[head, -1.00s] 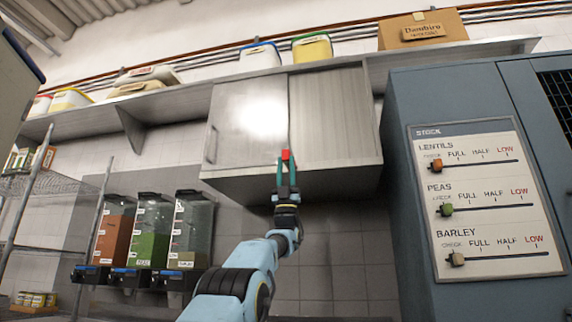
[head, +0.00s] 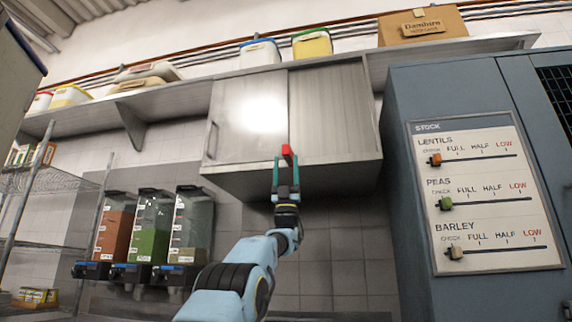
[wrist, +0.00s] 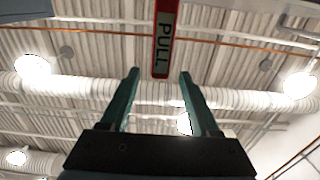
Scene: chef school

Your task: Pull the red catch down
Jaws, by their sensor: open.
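The red catch (head: 287,151) is a small red piece at the lower edge of the steel wall cabinet (head: 335,120), by the seam between its two doors. In the wrist view the catch (wrist: 154,40) is a red-framed strip with a pale "PULL" label, hanging from the top edge. My gripper (head: 286,158) points up below the cabinet with its two green fingers apart. In the wrist view my gripper's fingertips (wrist: 159,72) stand on either side of the catch's lower end, with visible gaps. Neither finger visibly touches it there.
A blue-grey cabinet with a stock board (head: 485,195) stands at the right. Grain dispensers (head: 150,230) hang on the wall at the left. A shelf (head: 165,92) with tubs and a box runs above. The tiled wall below the cabinet is clear.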

